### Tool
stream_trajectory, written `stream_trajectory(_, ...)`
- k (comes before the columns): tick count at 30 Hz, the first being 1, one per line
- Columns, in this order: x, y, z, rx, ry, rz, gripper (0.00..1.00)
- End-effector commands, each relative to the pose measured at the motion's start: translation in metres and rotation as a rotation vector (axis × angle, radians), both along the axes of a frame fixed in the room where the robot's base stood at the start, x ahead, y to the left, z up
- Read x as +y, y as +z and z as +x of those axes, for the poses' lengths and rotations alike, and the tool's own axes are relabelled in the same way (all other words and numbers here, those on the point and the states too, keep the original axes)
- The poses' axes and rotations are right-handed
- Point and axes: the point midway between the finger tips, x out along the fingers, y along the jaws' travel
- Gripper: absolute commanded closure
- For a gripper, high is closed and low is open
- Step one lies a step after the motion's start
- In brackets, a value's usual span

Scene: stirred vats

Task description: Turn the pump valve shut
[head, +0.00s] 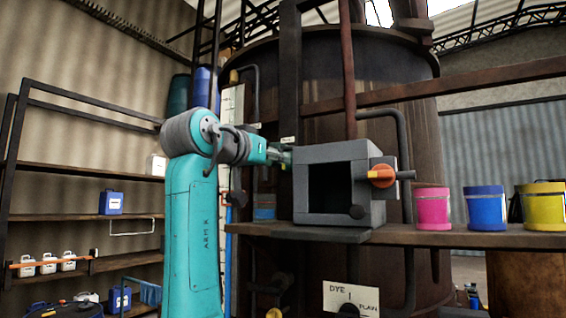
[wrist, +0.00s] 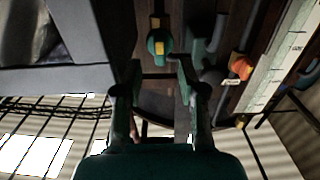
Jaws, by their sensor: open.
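My gripper (head: 283,157) is level with the left side of a grey open-fronted box, in front of the large dark vat. In the wrist view my gripper (wrist: 158,66) is open, its two dark green fingers spread apart with nothing between their pads. Just beyond the fingertips is a round teal knob (wrist: 158,44) with yellow marks; I cannot tell whether it is the pump valve. It appears apart from the fingers. An orange knob (wrist: 241,67) with a small unreadable label lies to the right. In the head view my gripper and arm hide this area.
The grey box (head: 306,212) carries an orange handle (head: 381,175) on its right face. Pink (head: 432,210), blue (head: 485,210) and yellow (head: 543,208) tubs stand on the ledge (head: 470,239) to the right. A white gauge strip (wrist: 283,62) is right in the wrist view.

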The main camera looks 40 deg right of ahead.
Motion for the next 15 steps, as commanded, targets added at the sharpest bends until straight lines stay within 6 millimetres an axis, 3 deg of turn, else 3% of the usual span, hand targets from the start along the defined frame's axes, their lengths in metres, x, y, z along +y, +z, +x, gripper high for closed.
stream_trajectory(6, -0.030, 0.000, 0.011, 0.002, -0.001, -0.001, 0.59)
stream_trajectory(15, -0.042, 0.000, 0.016, 0.000, 0.002, 0.000, 0.59)
